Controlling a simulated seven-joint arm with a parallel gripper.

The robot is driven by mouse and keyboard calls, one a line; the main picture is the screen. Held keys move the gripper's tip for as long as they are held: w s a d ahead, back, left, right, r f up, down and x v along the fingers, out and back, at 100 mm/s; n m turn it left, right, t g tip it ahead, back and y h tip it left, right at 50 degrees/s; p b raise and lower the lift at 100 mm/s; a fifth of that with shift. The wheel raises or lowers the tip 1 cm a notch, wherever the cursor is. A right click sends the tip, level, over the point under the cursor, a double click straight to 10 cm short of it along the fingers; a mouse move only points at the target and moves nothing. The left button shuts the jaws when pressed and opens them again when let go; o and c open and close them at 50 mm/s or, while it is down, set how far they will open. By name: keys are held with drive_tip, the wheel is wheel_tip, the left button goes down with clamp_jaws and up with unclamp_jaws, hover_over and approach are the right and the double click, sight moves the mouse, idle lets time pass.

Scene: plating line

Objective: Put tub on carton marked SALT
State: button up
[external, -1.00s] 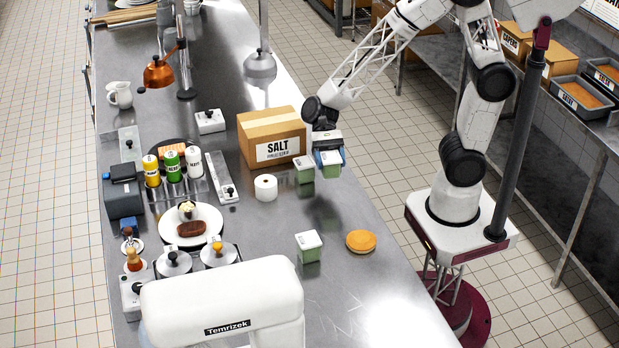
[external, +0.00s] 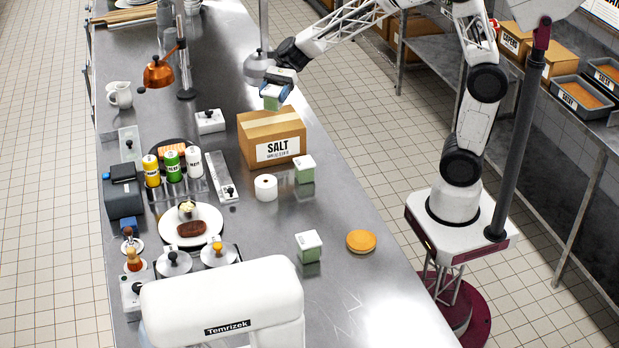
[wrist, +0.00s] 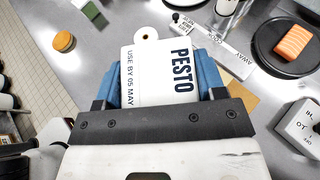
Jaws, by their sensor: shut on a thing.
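My gripper (external: 273,90) is shut on a tub (external: 271,103) with a white lid and green body. It holds the tub above the brown carton marked SALT (external: 262,150), over its back part in the external view. In the wrist view the tub's lid (wrist: 160,75), reading PESTO, sits between my blue fingers. A small piece of the carton (wrist: 240,103) shows to the right of the fingers there. Two similar tubs stand on the counter, one right of the carton (external: 304,169) and one nearer the front (external: 308,247).
A paper roll (external: 266,187) stands before the carton. A grey lamp (external: 260,66) hangs close to my gripper. An orange round item (external: 361,241) lies at the right. Bottles (external: 172,166) and a plate (external: 191,240) with food stand left. The counter front of the carton has free room.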

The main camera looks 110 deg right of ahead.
sight(269, 85)
drive_tip(key=shift+w+d+r+m+t+h, duration=0.15)
drive_tip(key=shift+d+r, duration=0.1)
drive_tip(key=shift+d, duration=0.3)
drive_tip(key=shift+d+r+m+t+h, duration=0.1)
drive_tip(key=shift+d+r, duration=0.2)
drive_tip(key=shift+d, duration=0.3)
drive_tip(key=shift+w+d+r+m+t+h, duration=0.15)
drive_tip(key=shift+d+r, duration=0.1)
drive_tip(key=shift+d, duration=0.3)
drive_tip(key=shift+s, duration=0.1)
drive_tip(key=shift+f, duration=1.35)
drive_tip(key=shift+f, duration=2.65)
drive_tip(key=shift+f, duration=0.1)
drive_tip(key=o, duration=1)
